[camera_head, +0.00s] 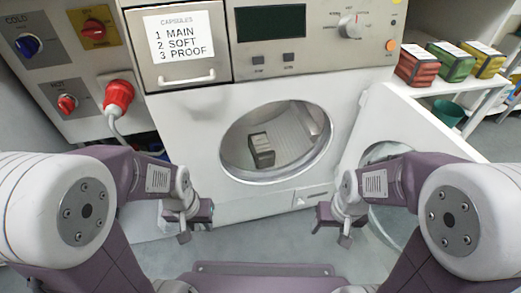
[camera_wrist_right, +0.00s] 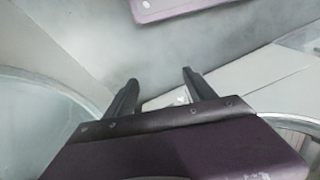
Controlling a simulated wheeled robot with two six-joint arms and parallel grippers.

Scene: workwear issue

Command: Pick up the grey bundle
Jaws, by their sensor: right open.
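The grey bundle (camera_head: 262,150) is a dark grey block with a pale label on top. It lies inside the drum of the white washing machine (camera_head: 205,120), seen through the round open mouth in the head view. My left gripper (camera_head: 195,226) is in front of the machine, below and left of the mouth, and looks open and empty. My right gripper (camera_head: 334,228) is below and right of the mouth, near the open door. In the right wrist view its two fingers (camera_wrist_right: 158,88) are apart with nothing between them. Both grippers are apart from the bundle.
The open machine door (camera_head: 405,125) swings out on the right, close to my right arm. Red (camera_head: 417,66), green (camera_head: 452,63) and yellow (camera_head: 484,60) bundles stand on a white shelf. A red plug (camera_head: 119,93) sticks out at left. The floor before the machine is clear.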

